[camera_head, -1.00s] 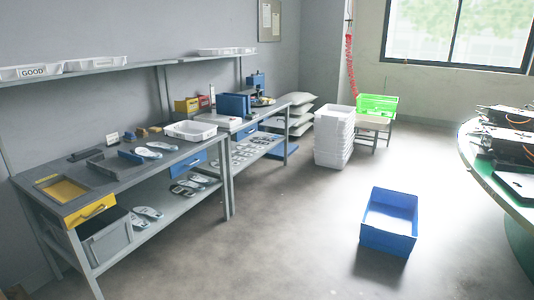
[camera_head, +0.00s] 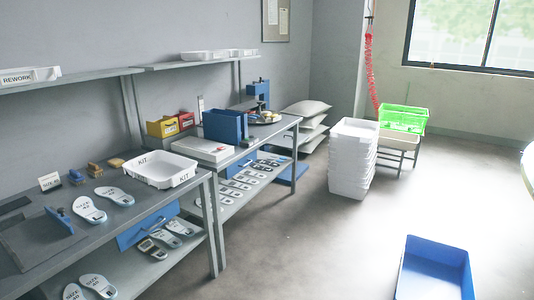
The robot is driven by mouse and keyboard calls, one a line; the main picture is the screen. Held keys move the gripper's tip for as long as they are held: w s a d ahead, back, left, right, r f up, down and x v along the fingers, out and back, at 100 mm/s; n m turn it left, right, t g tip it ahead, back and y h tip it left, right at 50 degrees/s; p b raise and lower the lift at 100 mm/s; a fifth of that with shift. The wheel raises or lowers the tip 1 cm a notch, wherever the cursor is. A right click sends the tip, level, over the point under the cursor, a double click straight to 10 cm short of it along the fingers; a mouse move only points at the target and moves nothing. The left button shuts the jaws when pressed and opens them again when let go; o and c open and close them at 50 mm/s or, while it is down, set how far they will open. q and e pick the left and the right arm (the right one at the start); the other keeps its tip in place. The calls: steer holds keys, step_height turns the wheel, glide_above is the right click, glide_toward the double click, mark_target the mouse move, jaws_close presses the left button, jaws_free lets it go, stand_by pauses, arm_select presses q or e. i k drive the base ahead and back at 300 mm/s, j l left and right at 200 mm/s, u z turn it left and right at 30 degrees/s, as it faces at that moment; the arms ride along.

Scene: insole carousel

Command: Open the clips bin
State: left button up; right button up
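No label reading clips is legible, so I cannot tell which container is the clips bin. A yellow bin (camera_head: 161,128) and a smaller red bin (camera_head: 186,120) stand side by side at the back of the far workbench, against the wall. A blue drawer (camera_head: 147,226) sits under the near bench's top, at its right end. Another blue drawer front (camera_head: 249,139) shows under the far bench's top. Neither of my grippers is in view.
The near bench holds a white KIT tray (camera_head: 160,170) and several insoles. A blue crate (camera_head: 436,270) lies on the floor at lower right. A white tote stack (camera_head: 352,158) and a green crate (camera_head: 403,118) stand farther back. The middle floor is clear.

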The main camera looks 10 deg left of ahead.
mark_target(166, 127)
steer(key=i+u, duration=0.1)
steer(key=i, duration=0.6)
steer(key=i+u, duration=0.1)
steer(key=i, duration=0.65)
steer(key=i+l+u, duration=0.1)
steer(key=i, duration=0.6)
